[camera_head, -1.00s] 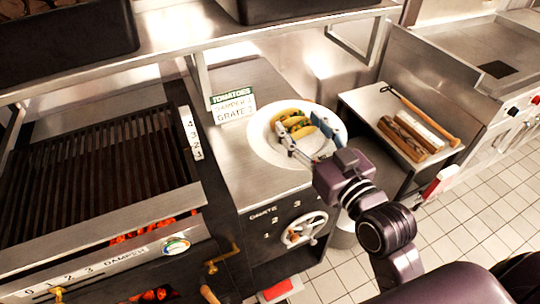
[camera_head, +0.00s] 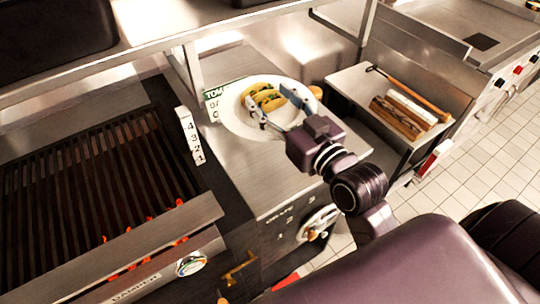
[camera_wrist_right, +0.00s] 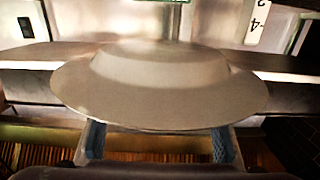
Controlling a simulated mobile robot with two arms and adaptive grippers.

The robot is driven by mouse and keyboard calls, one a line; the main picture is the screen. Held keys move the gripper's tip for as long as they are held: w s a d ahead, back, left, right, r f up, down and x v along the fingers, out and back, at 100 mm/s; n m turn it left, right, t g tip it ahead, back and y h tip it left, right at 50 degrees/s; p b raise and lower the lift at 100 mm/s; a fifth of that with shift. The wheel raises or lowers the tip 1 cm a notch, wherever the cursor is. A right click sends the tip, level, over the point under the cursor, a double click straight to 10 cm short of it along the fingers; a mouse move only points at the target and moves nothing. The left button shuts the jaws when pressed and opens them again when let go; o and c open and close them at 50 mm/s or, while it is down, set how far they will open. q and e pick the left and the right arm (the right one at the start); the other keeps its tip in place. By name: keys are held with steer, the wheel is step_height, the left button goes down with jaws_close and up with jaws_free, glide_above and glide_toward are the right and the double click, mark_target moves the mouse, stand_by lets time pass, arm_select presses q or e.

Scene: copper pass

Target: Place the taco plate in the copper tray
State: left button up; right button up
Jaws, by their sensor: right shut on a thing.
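The taco plate is a round white plate (camera_head: 238,122) with yellow tacos (camera_head: 264,97) on it. It also shows from below in the wrist view (camera_wrist_right: 160,100). The plate appears raised over the steel counter (camera_head: 240,165) and covers part of the green-and-white sign. I cannot make out a copper tray in these views. My left gripper is not in view.
A grill (camera_head: 85,190) with glowing coals is on the left. The sign (camera_head: 212,97) stands behind the plate. A side table (camera_head: 350,85) on the right holds wooden-handled tools.

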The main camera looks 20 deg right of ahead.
mark_target(274, 113)
steer(key=f+b, duration=0.2)
steer(key=f, duration=0.1)
steer(key=shift+w+d+f, duration=0.1)
steer(key=shift+w+f, duration=0.15)
steer(key=shift+w, duration=0.15)
step_height(274, 113, down, 9)
steer(key=b, duration=0.3)
steer(key=shift+b, duration=0.3)
steer(key=shift+f, duration=0.2)
step_height(274, 113, down, 3)
steer(key=shift+f+b, duration=0.2)
steer(key=shift+b, duration=0.1)
steer(key=shift+f, duration=0.5)
steer(key=o, duration=1.7)
steer(key=shift+s+f, duration=0.1)
steer(key=shift+f, duration=0.05)
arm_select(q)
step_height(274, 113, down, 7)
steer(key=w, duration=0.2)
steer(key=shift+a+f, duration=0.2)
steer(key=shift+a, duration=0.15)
arm_select(e)
steer(key=shift+o, duration=0.3)
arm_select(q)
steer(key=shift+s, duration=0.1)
arm_select(e)
steer(key=shift+s, duration=0.1)
